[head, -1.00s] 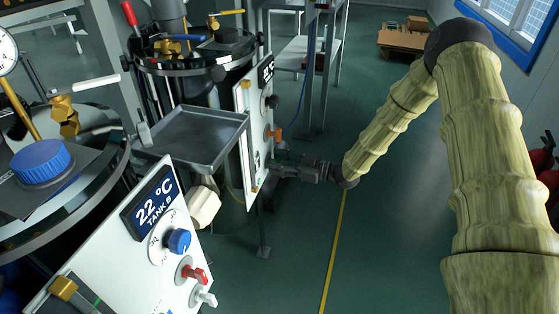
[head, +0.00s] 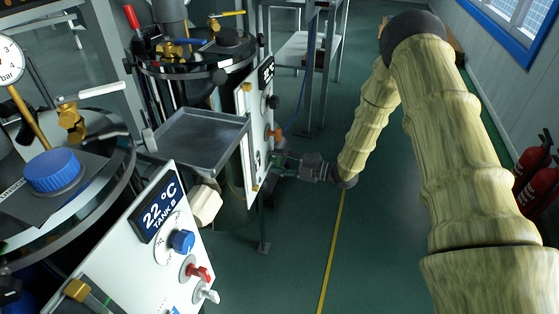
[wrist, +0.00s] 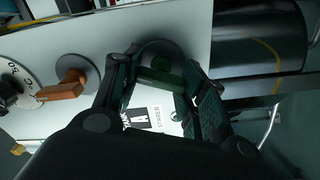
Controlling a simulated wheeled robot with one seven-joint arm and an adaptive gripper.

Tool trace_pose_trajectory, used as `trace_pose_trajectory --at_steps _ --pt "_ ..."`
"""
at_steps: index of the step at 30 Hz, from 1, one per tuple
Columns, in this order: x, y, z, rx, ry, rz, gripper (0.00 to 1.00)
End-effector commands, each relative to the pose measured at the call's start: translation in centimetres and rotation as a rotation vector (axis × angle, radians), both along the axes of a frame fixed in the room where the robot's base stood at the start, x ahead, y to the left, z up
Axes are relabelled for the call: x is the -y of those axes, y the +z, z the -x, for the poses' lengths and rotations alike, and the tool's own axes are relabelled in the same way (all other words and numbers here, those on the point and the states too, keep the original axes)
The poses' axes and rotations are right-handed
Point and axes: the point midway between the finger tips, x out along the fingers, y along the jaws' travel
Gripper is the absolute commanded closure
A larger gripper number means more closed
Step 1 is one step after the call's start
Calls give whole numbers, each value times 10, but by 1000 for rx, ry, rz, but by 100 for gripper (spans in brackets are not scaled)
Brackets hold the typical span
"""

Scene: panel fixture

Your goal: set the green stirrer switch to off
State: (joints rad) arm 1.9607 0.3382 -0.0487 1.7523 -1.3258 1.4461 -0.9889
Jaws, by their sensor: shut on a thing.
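The green stirrer switch (wrist: 162,76) is a dark green handle on a round dark base, on a white panel (wrist: 60,125) in the wrist view. A label reading STIRRER A sits beside it. My gripper (wrist: 164,72) has its fingers on either side of the handle and is shut on it. In the head view my gripper (head: 279,164) is at the lower part of the far panel (head: 248,130), seen nearly edge-on. The switch's exact angle is hard to tell, as the fingers partly cover it.
An orange handle (wrist: 66,88) sits beside the green switch on the same panel. A grey tray (head: 203,136) juts out left of the panel. The nearer tank B panel (head: 150,260) has blue, red and white controls.

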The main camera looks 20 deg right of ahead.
Motion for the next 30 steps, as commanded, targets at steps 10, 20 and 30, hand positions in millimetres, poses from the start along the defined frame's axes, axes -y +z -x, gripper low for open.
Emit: trace_pose_trajectory --at_steps 10,20,30 --pt "-1 -3 2 221 5 153 82" --pt "-1 -4 2 334 4 229 82" --pt "-1 -5 3 359 4 246 82"
